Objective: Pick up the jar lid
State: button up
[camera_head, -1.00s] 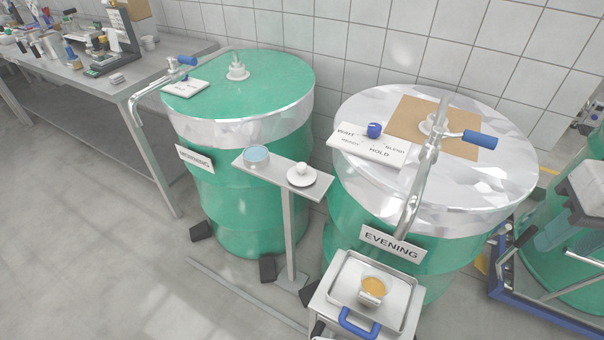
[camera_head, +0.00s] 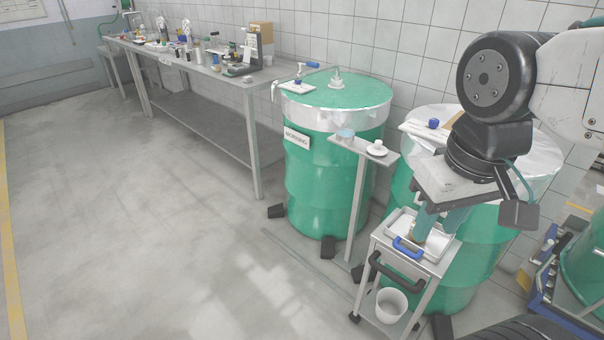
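A white round lid with a knob (camera_head: 377,148), which looks like the jar lid, lies on the right end of a narrow grey stand (camera_head: 362,146). A small jar with pale blue contents (camera_head: 345,135) stands at the stand's left end, apart from the lid. My gripper (camera_head: 441,222) points down over the tray on the cart, right of and nearer than the lid. Its two teal fingers are apart, and I see nothing held between them. The fingers hide part of the tray.
The green MORNING drum (camera_head: 335,170) stands behind the stand. A second green drum (camera_head: 445,270) is partly hidden by my arm. The cart (camera_head: 375,242) holds a metal tray (camera_head: 396,226) and a white bucket (camera_head: 391,305). A long workbench (camera_head: 225,85) runs back left. The left floor is clear.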

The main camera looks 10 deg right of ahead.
aim_at(376, 148)
jog(key=z, duration=0.15)
jog(key=k, duration=0.25)
jog(key=u, duration=1.35)
jog(key=i, duration=0.9)
jog(key=z, duration=0.45)
jog(key=i, duration=0.6)
jog(key=z, duration=1.05)
jog(key=i, duration=0.45)
jog(key=z, duration=0.5)
